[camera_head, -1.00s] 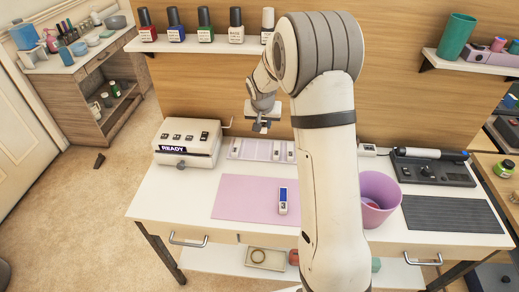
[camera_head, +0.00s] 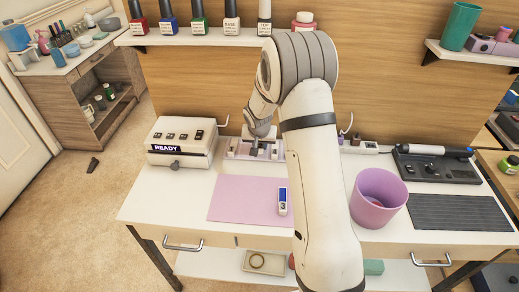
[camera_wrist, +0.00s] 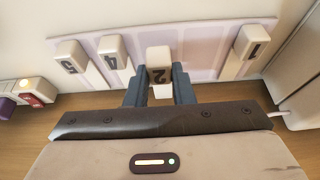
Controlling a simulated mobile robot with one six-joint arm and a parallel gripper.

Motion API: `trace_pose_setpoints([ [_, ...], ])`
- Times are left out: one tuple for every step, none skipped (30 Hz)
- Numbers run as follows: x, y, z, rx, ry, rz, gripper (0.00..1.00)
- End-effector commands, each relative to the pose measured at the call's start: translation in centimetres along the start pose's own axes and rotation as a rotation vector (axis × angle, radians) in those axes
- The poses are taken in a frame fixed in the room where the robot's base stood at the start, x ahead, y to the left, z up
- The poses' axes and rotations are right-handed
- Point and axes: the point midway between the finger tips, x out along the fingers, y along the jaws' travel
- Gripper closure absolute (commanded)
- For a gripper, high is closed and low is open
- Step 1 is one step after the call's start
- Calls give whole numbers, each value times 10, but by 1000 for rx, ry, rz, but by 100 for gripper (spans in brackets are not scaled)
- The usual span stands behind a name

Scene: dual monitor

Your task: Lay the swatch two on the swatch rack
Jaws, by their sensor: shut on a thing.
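Swatch two (camera_wrist: 158,60), a white stick with a "2" on its block, is between the fingers of my gripper (camera_wrist: 160,88) in the wrist view. My gripper is shut on it. It is over the pale lilac swatch rack (camera_wrist: 205,40), in the gap between the swatches marked 4 (camera_wrist: 112,50) and 1 (camera_wrist: 248,48). Swatch 5 (camera_wrist: 72,57) lies beyond 4. I cannot tell whether swatch two touches the rack. In the head view my gripper (camera_head: 256,152) is low at the rack (camera_head: 233,147), and my arm hides part of it.
A swatch marked 3 (camera_head: 283,201) lies on the pink mat (camera_head: 240,200) in front of the rack. A white machine reading "READY" (camera_head: 182,140) stands left of the rack. A pink bin (camera_head: 378,200) is to the right. Nail polish bottles (camera_head: 200,14) stand on the shelf above.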

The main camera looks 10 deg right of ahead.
Motion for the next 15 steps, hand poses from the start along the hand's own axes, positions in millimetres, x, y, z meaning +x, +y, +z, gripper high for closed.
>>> trace_pose_setpoints([
  [10, 0, 5, 0, -4, 1, 100],
  [14, 0, 6, -1, -3, 1, 100],
  [18, 0, 8, -1, -3, 1, 100],
  [20, 0, 9, 0, -3, 1, 100],
  [21, 0, 9, 0, -2, 0, 100],
  [21, 0, 9, 0, -1, 0, 100],
  [21, -1, 9, -1, 0, -1, 100],
  [20, -1, 9, 0, 0, -1, 100],
  [20, -1, 9, 0, 0, -1, 100],
  [20, -1, 9, 0, 0, -1, 100],
  [21, -1, 9, 0, 0, -1, 100],
  [21, -1, 9, -1, 0, -1, 100],
  [22, -1, 10, -1, 0, -1, 100],
  [23, -1, 10, 0, 0, -1, 100],
  [24, -1, 10, 0, 0, -1, 100],
])
